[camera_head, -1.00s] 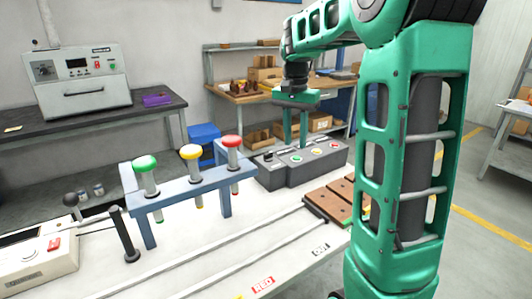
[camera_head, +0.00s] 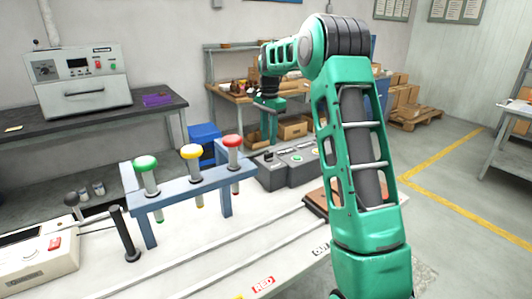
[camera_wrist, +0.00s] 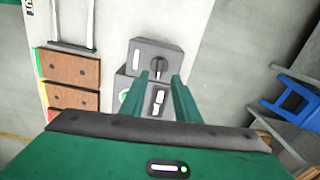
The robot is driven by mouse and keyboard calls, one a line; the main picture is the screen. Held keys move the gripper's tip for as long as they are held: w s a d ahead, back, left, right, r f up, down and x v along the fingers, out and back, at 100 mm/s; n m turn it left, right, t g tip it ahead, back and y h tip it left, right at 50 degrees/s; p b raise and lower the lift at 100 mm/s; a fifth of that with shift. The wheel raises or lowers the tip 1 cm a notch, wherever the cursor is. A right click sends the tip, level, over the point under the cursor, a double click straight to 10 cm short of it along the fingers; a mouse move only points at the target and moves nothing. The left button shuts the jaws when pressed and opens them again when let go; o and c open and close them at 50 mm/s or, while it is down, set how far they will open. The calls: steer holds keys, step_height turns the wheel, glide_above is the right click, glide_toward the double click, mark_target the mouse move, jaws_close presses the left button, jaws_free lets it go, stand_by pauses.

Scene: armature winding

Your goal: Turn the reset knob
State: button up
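The control box (camera_head: 301,170) stands at the back of the white bench, with a smaller grey box joined to its left end. A dark round knob (camera_wrist: 159,66) sits on the smaller box; it also shows in the head view (camera_head: 268,155). No readable label marks it as the reset knob. My gripper (camera_wrist: 160,76) points down above this end of the box, its two green fingers apart with nothing between them. In the wrist view the knob shows just beyond and between the fingertips. A switch (camera_wrist: 158,100) and a green button lie nearer the palm.
A blue rack (camera_head: 190,184) with green, yellow and red-topped posts stands left of the control box. Brown blocks (camera_wrist: 73,67) lie beside the box. A black upright post (camera_head: 124,232) and a white device (camera_head: 38,262) are at the front left.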

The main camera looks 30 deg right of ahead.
mark_target(269, 153)
steer(key=shift+f, duration=3.15)
jaws_close()
steer(key=shift+a, duration=0.2)
steer(key=shift+d, duration=0.1)
